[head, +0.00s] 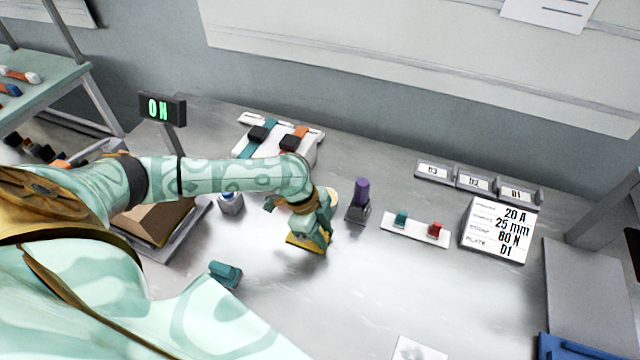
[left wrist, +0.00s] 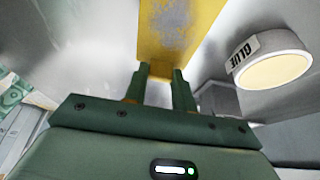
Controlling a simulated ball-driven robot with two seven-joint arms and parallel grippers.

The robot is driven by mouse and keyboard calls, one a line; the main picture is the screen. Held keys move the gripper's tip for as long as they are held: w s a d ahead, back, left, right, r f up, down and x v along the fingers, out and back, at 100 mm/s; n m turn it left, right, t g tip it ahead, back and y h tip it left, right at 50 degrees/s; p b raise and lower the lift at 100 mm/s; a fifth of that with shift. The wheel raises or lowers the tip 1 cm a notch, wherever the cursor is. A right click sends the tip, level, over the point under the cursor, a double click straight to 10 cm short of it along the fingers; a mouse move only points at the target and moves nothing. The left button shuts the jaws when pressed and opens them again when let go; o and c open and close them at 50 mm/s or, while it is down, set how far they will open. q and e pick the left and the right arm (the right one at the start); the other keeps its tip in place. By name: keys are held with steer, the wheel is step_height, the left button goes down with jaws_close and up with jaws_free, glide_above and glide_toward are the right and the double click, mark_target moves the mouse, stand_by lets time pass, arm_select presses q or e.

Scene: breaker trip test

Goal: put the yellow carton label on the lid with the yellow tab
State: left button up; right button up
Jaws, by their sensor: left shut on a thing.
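My left gripper (head: 318,236) is low over the middle of the bench and shut on the yellow carton label (head: 296,243). In the left wrist view the two fingertips (left wrist: 163,72) meet the near end of the label (left wrist: 150,45), which has a grey, worn-looking patch. In the head view the hand covers part of the label, and I cannot tell whether it touches the bench. A brown carton (head: 158,222) stands at the left, partly hidden by my left arm. I cannot make out a lid with a yellow tab. My right gripper is not in view.
A glue pot (left wrist: 275,70) stands beside the label. A purple-handled device (head: 361,192), a white strip with teal and red pieces (head: 417,231), and a text plate (head: 498,229) lie to the right. A teal block (head: 225,273) lies in front. The front middle bench is mostly clear.

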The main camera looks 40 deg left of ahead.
arm_select(q)
step_height(320, 180, up, 3)
steer(key=shift+w+f+p, duration=0.1)
steer(key=shift+p, duration=0.4)
steer(key=s+d+r+n+t+p, duration=0.1)
steer(key=s+d+r+n+p, duration=0.1)
steer(key=s+r, duration=0.15)
steer(key=s+d+r+n+t+y+p, duration=0.1)
steer(key=s+r+n, duration=0.2)
steer(key=s, duration=0.2)
steer(key=s+d+r+n+t+p, duration=0.1)
steer(key=s+d+r+n+p, duration=0.15)
steer(key=s, duration=0.25)
steer(key=w+a+r+n+y+b, duration=0.1)
steer(key=w+r+n+y+b, duration=0.2)
steer(key=w+r+n, duration=0.5)
steer(key=w+r, duration=0.8)
steer(key=r, duration=0.1)
